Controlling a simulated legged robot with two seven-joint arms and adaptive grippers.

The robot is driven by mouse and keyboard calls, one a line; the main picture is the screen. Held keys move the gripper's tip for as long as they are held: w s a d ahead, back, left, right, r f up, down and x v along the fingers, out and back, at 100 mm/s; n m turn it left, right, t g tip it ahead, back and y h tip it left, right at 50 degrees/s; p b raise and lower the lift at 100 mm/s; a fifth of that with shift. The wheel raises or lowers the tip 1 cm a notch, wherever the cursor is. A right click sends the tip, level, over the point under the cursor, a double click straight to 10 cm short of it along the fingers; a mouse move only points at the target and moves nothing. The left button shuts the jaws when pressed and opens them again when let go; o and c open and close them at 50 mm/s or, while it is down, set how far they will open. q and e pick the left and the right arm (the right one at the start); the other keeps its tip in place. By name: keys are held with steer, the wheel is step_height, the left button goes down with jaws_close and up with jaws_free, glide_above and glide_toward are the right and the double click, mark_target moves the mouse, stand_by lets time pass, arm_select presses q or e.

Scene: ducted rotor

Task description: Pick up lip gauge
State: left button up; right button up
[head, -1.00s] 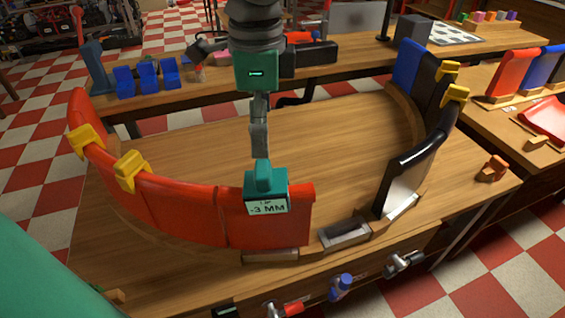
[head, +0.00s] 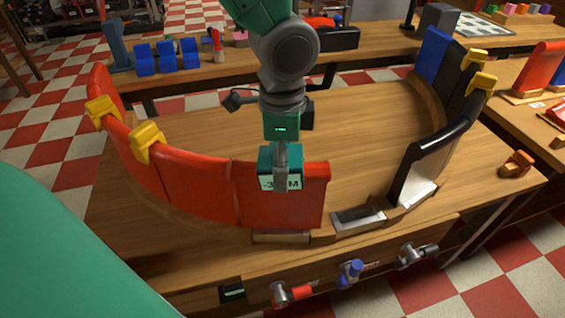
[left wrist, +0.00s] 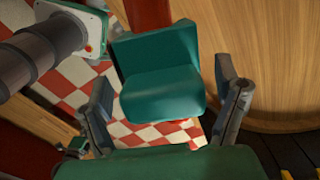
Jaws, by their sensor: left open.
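The lip gauge is a teal block with a white label, partly readable as "-3 M" (head: 268,182). It sits on the top edge of a red curved panel (head: 305,195). My left gripper (head: 281,182) is down at the gauge in the head view, and a finger covers part of the label. In the left wrist view the gauge (left wrist: 160,80) shows between the two spread fingers of the left gripper (left wrist: 166,92), with gaps on both sides. The left gripper is open and holds nothing. My right gripper is out of view.
Yellow clamps (head: 147,142) grip the red panels to the left. Black (head: 430,160) and blue (head: 432,62) panels stand at the right of the ring. Valve-like fittings (head: 352,272) line the table's front edge. The wooden table (head: 230,130) inside the ring is clear.

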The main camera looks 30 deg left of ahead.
arm_select(q)
steer(key=shift+f, duration=0.3)
steer(key=shift+a, duration=0.2)
steer(key=shift+c, duration=1.2)
steer(key=shift+a, duration=0.15)
steer(key=c, duration=1.1)
steer(key=shift+d+r, duration=0.2)
steer(key=shift+r, duration=0.3)
step_height(320, 180, up, 9)
steer(key=shift+f+p, duration=0.15)
steer(key=shift+p, duration=1.05)
steer(key=shift+r+p, duration=0.45)
steer(key=shift+r, duration=0.2)
steer(key=shift+r+p, duration=2)
steer(key=shift+p, duration=0.4)
